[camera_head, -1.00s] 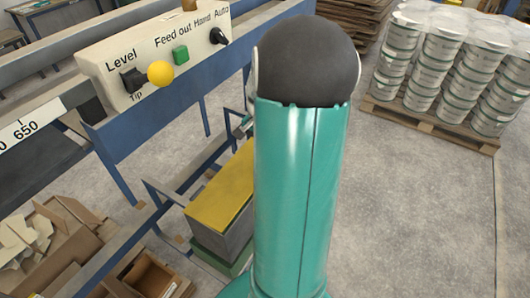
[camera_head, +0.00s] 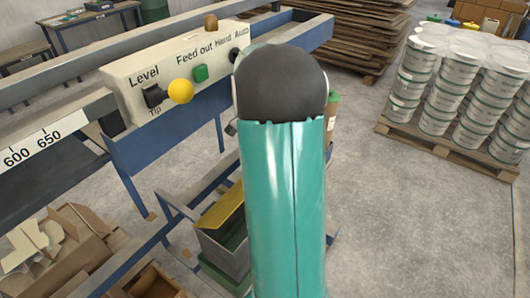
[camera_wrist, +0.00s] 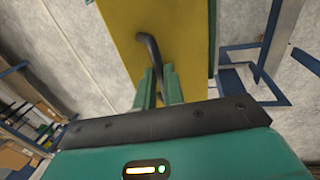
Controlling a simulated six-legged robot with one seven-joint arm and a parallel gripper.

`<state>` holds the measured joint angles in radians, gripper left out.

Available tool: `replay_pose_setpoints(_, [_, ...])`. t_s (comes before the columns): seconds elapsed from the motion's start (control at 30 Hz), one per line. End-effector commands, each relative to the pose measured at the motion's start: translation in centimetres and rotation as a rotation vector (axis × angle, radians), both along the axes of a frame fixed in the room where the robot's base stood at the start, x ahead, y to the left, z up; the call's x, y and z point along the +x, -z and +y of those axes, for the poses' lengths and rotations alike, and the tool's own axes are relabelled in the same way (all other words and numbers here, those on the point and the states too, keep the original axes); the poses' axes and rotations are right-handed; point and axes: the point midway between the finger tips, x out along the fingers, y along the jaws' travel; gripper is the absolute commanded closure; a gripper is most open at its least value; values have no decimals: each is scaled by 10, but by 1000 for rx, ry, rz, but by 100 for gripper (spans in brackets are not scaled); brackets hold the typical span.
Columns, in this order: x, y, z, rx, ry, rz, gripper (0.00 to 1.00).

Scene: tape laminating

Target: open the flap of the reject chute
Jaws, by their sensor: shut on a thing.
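The yellow flap (camera_head: 222,208) of the reject chute is tilted up in the head view. The grey chute box (camera_head: 222,250) below it shows a dark opening on its right side. In the wrist view the yellow flap (camera_wrist: 118,45) fills the upper middle, with a dark curved handle (camera_wrist: 150,58) on it. My gripper (camera_wrist: 158,82) is shut on the handle between its two green fingers. In the head view my arm hides the gripper and the right part of the chute.
A blue frame (camera_head: 150,150) with a control panel (camera_head: 165,75) stands beside the chute. Cardboard boxes (camera_head: 60,245) lie at lower left. A pallet of white buckets (camera_head: 460,90) stands at right. The floor (camera_head: 390,220) between is clear.

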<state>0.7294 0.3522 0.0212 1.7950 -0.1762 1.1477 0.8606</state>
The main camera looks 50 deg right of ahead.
Motion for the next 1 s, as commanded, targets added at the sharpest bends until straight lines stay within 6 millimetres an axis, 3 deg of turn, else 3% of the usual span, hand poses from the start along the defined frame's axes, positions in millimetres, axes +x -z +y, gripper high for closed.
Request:
replay_pose_setpoints(0.33, [6,6,5,9,-10,-6,100])
replay_pose_setpoints(0.37, [6,6,5,10,-9,-6,85])
replay_pose_setpoints(0.47, [5,6,5,9,-10,-5,67])
replay_pose_setpoints(1.0, [-5,6,1,4,-2,-2,67])
